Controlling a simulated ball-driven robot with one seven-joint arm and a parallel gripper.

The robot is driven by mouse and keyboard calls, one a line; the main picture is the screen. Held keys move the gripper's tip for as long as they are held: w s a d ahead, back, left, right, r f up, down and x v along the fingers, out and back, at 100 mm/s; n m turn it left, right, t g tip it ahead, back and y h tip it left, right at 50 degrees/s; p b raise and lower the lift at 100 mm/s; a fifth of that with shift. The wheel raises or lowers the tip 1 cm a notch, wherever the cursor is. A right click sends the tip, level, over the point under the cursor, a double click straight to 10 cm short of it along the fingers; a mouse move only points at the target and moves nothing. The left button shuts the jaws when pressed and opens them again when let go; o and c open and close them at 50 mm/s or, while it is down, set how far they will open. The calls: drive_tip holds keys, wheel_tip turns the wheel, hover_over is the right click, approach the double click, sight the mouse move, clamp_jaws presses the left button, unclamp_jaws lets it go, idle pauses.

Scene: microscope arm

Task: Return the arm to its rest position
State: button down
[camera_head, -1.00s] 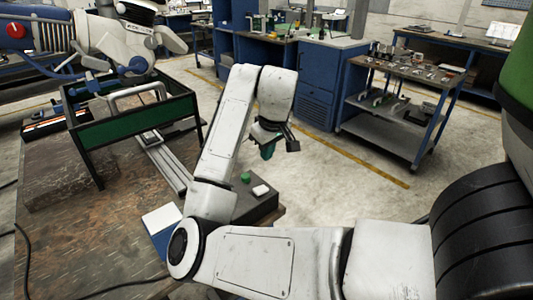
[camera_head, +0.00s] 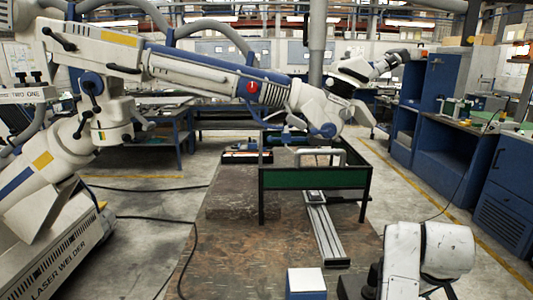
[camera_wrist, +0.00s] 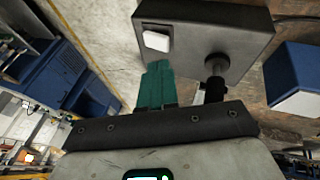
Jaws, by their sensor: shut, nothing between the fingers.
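My gripper (camera_wrist: 158,70) shows in the wrist view as green fingers held together, with nothing between them. The fingertips point at the near edge of a dark grey box (camera_wrist: 225,25) that has a white pad (camera_wrist: 156,41) on it; I cannot tell the gap between them. Part of the dark box (camera_head: 350,286) shows left of my arm.
A blue box with a white top (camera_head: 306,281) sits near the dark box on the worn table (camera_head: 235,255). A green-sided frame (camera_head: 300,180) and a metal rail (camera_head: 326,232) lie beyond. A large laser welder arm (camera_head: 190,75) reaches across. Open floor (camera_head: 470,225) lies right of the table.

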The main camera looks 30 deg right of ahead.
drive_tip(key=s+a+f+n+y, duration=0.1)
drive_tip(key=s+a+f, duration=0.2)
drive_tip(key=a+f, duration=0.3)
drive_tip(key=s+a+f+n+y, duration=0.1)
drive_tip(key=s+a+f, duration=0.3)
drive_tip(key=a, duration=0.8)
drive_tip(key=s+a+f+n+y, duration=0.2)
drive_tip(key=s+a+f+y, duration=0.1)
drive_tip(key=a+f, duration=0.6)
drive_tip(key=shift+s+a+g, duration=0.3)
drive_tip(key=shift+s+g, duration=0.1)
drive_tip(key=shift+s, duration=0.2)
